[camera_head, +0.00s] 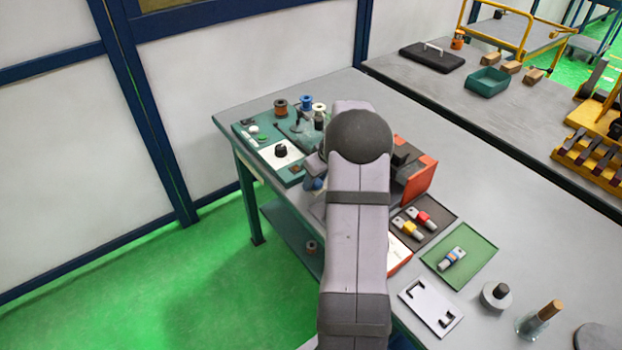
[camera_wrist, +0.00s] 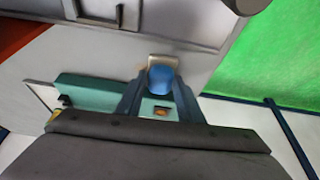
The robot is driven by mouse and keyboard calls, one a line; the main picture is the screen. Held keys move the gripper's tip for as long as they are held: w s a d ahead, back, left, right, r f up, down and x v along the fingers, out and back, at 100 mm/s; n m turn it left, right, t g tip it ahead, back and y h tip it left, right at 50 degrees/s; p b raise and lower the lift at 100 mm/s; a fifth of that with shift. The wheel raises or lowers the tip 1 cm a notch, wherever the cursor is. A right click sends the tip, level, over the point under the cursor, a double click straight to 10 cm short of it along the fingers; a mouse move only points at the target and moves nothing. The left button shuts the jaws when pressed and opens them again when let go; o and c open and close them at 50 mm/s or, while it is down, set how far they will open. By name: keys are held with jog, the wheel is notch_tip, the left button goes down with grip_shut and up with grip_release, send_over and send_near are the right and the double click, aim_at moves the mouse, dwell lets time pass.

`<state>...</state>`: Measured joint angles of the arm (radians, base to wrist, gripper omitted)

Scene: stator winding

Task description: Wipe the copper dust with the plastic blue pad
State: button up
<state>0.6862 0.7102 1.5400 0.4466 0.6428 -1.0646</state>
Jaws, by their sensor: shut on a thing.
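My gripper (camera_wrist: 160,96) is shut on the blue pad (camera_wrist: 162,78), whose rounded blue end shows between the fingers in the wrist view. In the head view my arm hides most of the gripper; a small blue patch (camera_head: 313,184), likely the pad, shows at the left of my arm near the table's left edge. In the wrist view the grey tabletop (camera_wrist: 205,62) lies around and beyond the pad. I cannot tell whether the pad touches it. I cannot make out any copper dust in either view.
A teal board (camera_head: 240,127) with a white panel and black knob lies left of my arm, with spools (camera_head: 280,107) behind it. An orange-sided unit (camera_head: 417,187) stands right of my arm. A green tray (camera_head: 481,248) lies nearer.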

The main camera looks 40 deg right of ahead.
jog(key=shift+s+d+p, duration=0.1)
jog(key=shift+d+p, duration=0.7)
jog(key=shift+d, duration=2)
jog(key=shift+a+b, duration=0.95)
jog(key=shift+a, duration=2.85)
jog(key=shift+d+r+p, duration=0.2)
jog(key=shift+r+p, duration=2.15)
jog(key=shift+r, duration=1.8)
